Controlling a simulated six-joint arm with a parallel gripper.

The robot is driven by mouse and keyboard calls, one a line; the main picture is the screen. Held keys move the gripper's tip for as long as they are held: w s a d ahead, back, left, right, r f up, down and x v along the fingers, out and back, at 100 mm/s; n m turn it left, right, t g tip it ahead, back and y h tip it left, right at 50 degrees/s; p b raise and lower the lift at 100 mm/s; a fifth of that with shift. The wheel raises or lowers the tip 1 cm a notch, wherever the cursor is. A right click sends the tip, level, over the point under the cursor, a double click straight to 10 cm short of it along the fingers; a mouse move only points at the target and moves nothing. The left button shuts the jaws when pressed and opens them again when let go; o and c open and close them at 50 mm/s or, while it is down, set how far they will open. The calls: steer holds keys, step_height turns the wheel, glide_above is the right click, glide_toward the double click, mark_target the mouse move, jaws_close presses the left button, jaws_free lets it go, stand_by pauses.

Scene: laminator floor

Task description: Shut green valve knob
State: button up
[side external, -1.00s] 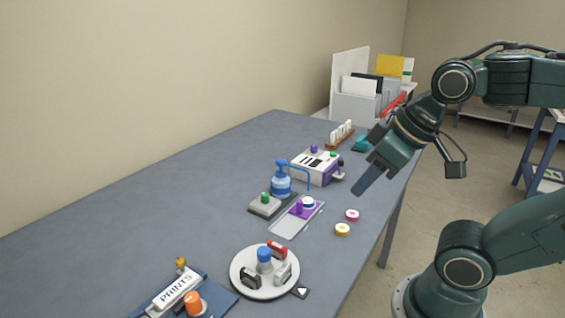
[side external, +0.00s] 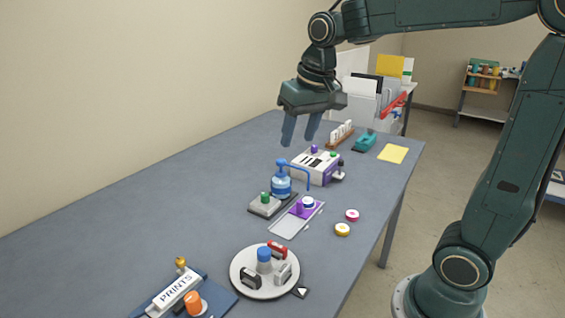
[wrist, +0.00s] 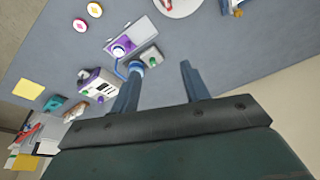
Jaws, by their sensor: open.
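A green knob (side external: 265,197) stands on a grey block (side external: 264,208) beside a blue bottle (side external: 281,186) with a bent blue tube. In the wrist view this green knob (wrist: 153,62) shows just beyond the fingertips, between them. A second, smaller green knob (side external: 333,154) sits on the white and purple machine (side external: 315,166). It also shows in the wrist view (wrist: 85,93). The pictures do not label either one as a valve. My gripper (side external: 299,142) is open and empty, fingers pointing down, above the table behind the bottle. In the wrist view its left finger partly overlaps the bottle.
A clear-edged plate with a purple block (side external: 307,209) lies beside the bottle. Pink (side external: 352,215) and yellow (side external: 342,229) rings lie to its right. A white round tray (side external: 240,275) and the PRINTS stand (side external: 178,288) are nearer. The table's left side is clear.

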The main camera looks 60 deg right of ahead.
steer(key=w+d+f+m+g, duration=0.1)
steer(key=w+d+f, duration=0.15)
steer(key=w, duration=0.25)
steer(key=w+d+f+m+g, duration=0.1)
steer(key=w+d+f+m, duration=0.15)
steer(key=w, duration=0.35)
steer(key=m+g, duration=0.1)
steer(key=m, duration=0.1)
glide_above(265, 194)
step_height(265, 194, down, 8)
steer(key=shift+n, duration=0.25)
step_height(265, 194, down, 14)
steer(key=shift+r, duration=0.15)
steer(key=shift+c, duration=0.5)
steer(key=c, duration=0.9)
